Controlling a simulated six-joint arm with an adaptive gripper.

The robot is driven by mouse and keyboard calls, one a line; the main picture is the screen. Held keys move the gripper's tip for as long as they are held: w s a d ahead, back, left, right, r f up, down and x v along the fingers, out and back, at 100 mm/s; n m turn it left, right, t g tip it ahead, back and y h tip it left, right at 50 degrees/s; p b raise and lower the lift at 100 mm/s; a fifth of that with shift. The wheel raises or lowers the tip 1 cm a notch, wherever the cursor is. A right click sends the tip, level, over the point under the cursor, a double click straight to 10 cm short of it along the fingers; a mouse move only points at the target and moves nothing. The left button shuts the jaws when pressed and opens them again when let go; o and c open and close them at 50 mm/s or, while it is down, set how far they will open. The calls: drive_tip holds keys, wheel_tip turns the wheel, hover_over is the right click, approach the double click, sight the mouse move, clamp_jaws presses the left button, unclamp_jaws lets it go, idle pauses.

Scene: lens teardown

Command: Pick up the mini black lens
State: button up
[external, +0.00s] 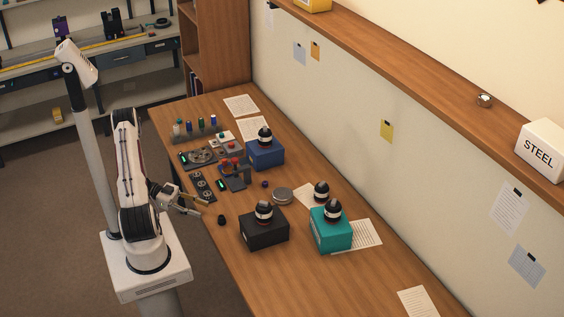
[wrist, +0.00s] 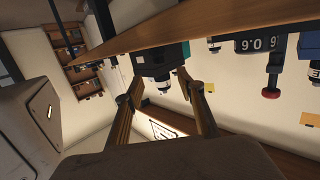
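My gripper (external: 203,206) is at the near left edge of the table. Its two fingers are spread apart with nothing held, as the wrist view (wrist: 163,93) also shows. A very small black lens-like piece (external: 221,220) stands on the table near the edge, just right of and apart from my fingertips. Another tiny dark piece (external: 264,184) lies farther in, beside a round metal tin. I cannot tell which one is the mini black lens. The wrist view is turned upside down and shows a dark box (wrist: 154,67) with a lens beyond the fingers.
Larger black lenses stand on a black box (external: 264,228), a teal box (external: 331,235) and a blue box (external: 266,155). Another lens (external: 321,192) stands behind the teal box. The round tin (external: 283,196) and instruments (external: 199,156) occupy the middle and far end. Bare wood surrounds the nearer small piece.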

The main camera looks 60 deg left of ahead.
sight(217, 222)
drive_tip(key=shift+x, duration=1.35)
drive_tip(key=shift+f+x, duration=0.2)
drive_tip(key=shift+x, duration=2.35)
clamp_jaws()
